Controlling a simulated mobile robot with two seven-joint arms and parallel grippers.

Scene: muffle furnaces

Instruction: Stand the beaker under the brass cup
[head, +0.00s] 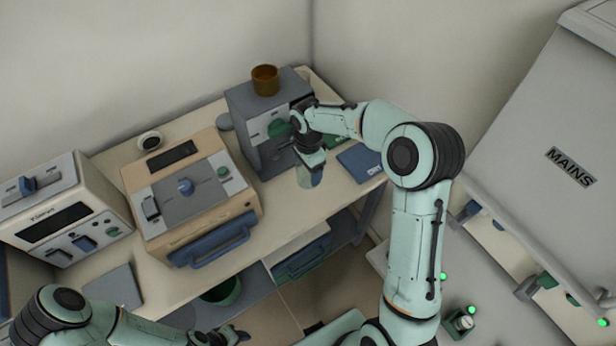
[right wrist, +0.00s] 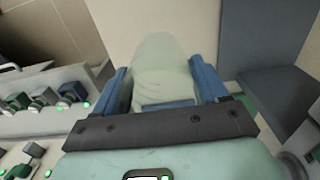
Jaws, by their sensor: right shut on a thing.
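The brass cup (head: 265,80) sits on top of a grey box-shaped machine (head: 252,112) at the back of the bench. The pale, see-through beaker (head: 309,178) is in my right gripper (head: 311,163), in front of and to the right of the machine, below the cup's height. In the right wrist view the beaker (right wrist: 165,72) shows between the two blue fingers (right wrist: 163,90), which are shut on it. Whether its base touches the bench is unclear. My left gripper (head: 228,337) is low at the bottom edge, partly cut off, and its fingers are unclear.
A tan furnace (head: 190,190) with a blue handle and a white furnace (head: 65,210) stand to the left. A dark blue booklet (head: 360,160) lies right of the beaker near the bench edge. A grey cabinet marked MAINS (head: 560,130) stands at the right.

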